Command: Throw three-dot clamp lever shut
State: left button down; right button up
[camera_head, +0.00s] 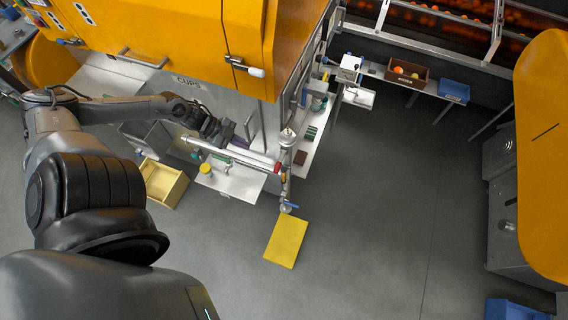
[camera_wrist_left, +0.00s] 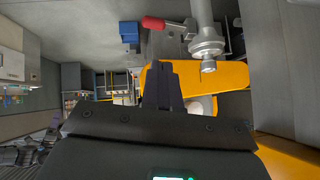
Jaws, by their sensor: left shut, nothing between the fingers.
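Dot marks are too small to read, so I cannot tell which is the three-dot one. My left gripper (camera_head: 224,133) is below the cabinet, apart from both levers. In the left wrist view its dark fingers (camera_wrist_left: 163,84) are shut with nothing between them. A red-gripped lever (camera_wrist_left: 160,23) on a grey metal pipe fitting (camera_wrist_left: 206,42) shows beyond them. My right gripper is not in view.
A pale horizontal pipe (camera_head: 235,155) runs just below my left gripper. A yellow bin (camera_head: 163,184) and yellow floor plate (camera_head: 286,240) lie lower down. A side bench holds a brown fruit box (camera_head: 407,73) and a blue bin (camera_head: 453,91). The middle floor is clear.

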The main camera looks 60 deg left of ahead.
pick_arm(q)
jog(key=f, duration=0.1)
jog(key=b, duration=0.4)
send_near(276, 166)
jog(key=x, duration=0.4)
jog(key=shift+w+f, duration=0.25)
jog(key=shift+f, duration=0.05)
jog(key=shift+b+x, duration=0.35)
jog(key=shift+x, duration=0.75)
jog(key=shift+s, duration=0.1)
